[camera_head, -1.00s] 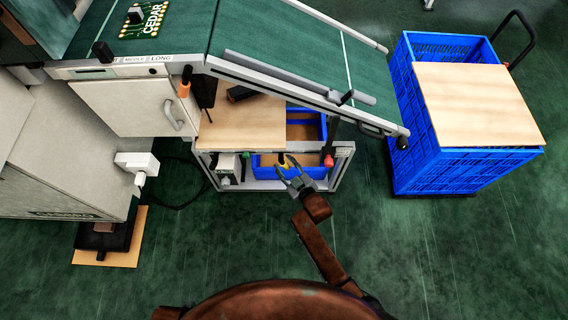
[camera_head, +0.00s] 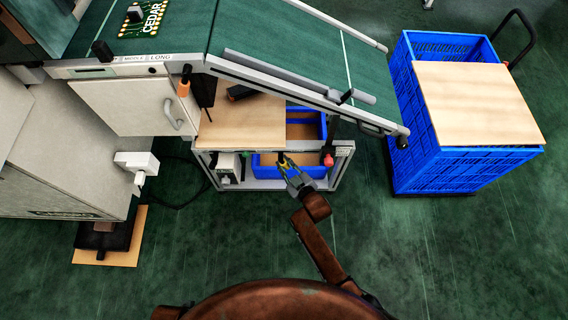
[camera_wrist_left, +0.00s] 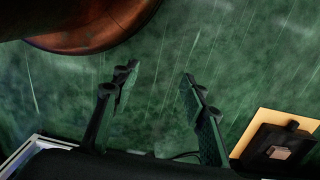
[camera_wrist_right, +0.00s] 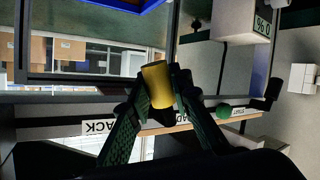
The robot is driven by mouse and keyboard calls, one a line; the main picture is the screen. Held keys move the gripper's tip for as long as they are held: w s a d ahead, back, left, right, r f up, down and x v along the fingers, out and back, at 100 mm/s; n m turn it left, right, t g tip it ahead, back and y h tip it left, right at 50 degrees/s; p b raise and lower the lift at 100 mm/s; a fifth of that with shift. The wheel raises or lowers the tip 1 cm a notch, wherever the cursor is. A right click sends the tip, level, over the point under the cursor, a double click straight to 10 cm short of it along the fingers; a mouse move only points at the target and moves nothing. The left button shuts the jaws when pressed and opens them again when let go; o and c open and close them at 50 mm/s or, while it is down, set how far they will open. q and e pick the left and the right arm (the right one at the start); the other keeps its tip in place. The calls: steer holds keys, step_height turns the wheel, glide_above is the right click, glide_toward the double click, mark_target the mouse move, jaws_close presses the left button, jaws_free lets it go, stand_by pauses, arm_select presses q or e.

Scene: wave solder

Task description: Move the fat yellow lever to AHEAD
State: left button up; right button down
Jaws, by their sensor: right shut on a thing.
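The fat yellow lever (camera_wrist_right: 158,84) stands between the fingers of my right gripper (camera_wrist_right: 160,92) in the right wrist view. The fingers are shut on it from both sides. In the head view my right gripper (camera_head: 286,166) is at the front rail under the conveyor, and little of the lever shows there. Upside-down labels sit on the rail by the lever: one ending in "ACK" (camera_wrist_right: 101,129) at the left, and one ending in "AD" (camera_wrist_right: 182,118), partly hidden by the fingers. My left gripper (camera_wrist_left: 158,88) is open and empty above the floor in the left wrist view.
A green button (camera_wrist_right: 223,112) with a START label is beside the lever. A red knob (camera_head: 328,160) is to the right on the same rail. Blue bins (camera_head: 262,171) stand behind it. A blue crate (camera_head: 420,150) with a board stands at the right. The floor in front is clear.

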steer(key=shift+a+f, duration=0.1)
steer(key=shift+a+f+m+y, duration=0.1)
steer(key=shift+a+m+y, duration=0.1)
steer(key=shift+m+y, duration=0.35)
steer(key=shift+a+f+t+y+b, duration=0.1)
steer(key=shift+t+y+b, duration=0.2)
steer(key=shift+b, duration=0.1)
arm_select(q)
steer(key=w+d+f+t+h+b, duration=0.2)
steer(key=w+d+f+t+b, duration=0.2)
steer(key=w+d+f, duration=0.2)
steer(key=shift+w+d+f+b, duration=0.15)
steer(key=shift+w+f+b, duration=0.35)
steer(key=shift+w, duration=0.55)
arm_select(e)
steer(key=shift+a+r+m+t+y, duration=0.1)
steer(key=shift+a+m+t+y, duration=0.35)
steer(key=shift+m, duration=0.45)
steer(key=shift+a+r+m+t+y, duration=0.1)
steer(key=shift+a+m+t+y, duration=0.3)
steer(key=shift+m, duration=0.55)
steer(key=shift+a+r+m+t+y, duration=0.1)
steer(key=shift+a+m+t+y, duration=0.3)
steer(key=shift+m, duration=0.5)
steer(key=shift+d, duration=0.1)
steer(key=c, duration=1.7)
jaws_free()
steer(key=shift+c, duration=0.2)
